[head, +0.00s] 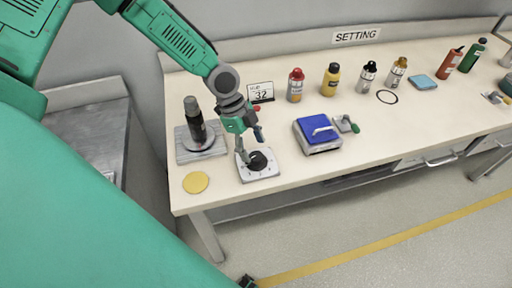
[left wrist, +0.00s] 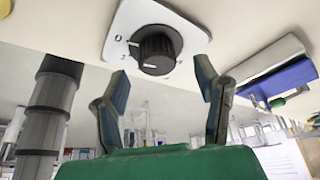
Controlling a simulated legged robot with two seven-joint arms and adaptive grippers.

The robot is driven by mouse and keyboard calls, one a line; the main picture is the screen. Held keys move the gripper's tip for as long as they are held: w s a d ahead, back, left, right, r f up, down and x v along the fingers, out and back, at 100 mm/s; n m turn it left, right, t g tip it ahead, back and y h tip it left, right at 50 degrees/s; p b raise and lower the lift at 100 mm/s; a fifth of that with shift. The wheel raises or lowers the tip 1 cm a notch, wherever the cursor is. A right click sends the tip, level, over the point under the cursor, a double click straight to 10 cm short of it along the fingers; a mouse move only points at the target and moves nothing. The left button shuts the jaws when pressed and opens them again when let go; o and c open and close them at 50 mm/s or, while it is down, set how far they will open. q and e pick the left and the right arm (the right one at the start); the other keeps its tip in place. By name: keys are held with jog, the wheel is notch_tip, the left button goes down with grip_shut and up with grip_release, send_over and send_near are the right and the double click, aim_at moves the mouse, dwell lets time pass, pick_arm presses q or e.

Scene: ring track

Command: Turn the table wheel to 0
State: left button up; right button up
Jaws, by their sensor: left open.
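The table wheel is a black knob (head: 259,160) on a white plate (head: 262,176) with numbers around it, near the table's front left. In the left wrist view the knob (left wrist: 157,50) sits above and between the fingertips, with a "0" readable on the plate (left wrist: 128,22) to its left. Which number the knob points at is not clear. My left gripper (head: 249,148) is open at the knob, fingers pointing down toward it; it also shows in the left wrist view (left wrist: 163,82). No grip on the knob shows.
A dark cylinder (head: 195,120) stands on a grey plate to the left, near a yellow disc (head: 195,182). A blue-topped device (head: 314,130) lies to the right. Behind are a small sign reading 32 (head: 261,92) and several bottles (head: 331,80).

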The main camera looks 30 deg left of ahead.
pick_arm(q)
jog(key=v, duration=0.8)
jog(key=shift+a+r, duration=0.15)
jog(key=shift+a, duration=0.05)
jog(key=shift+w, duration=0.1)
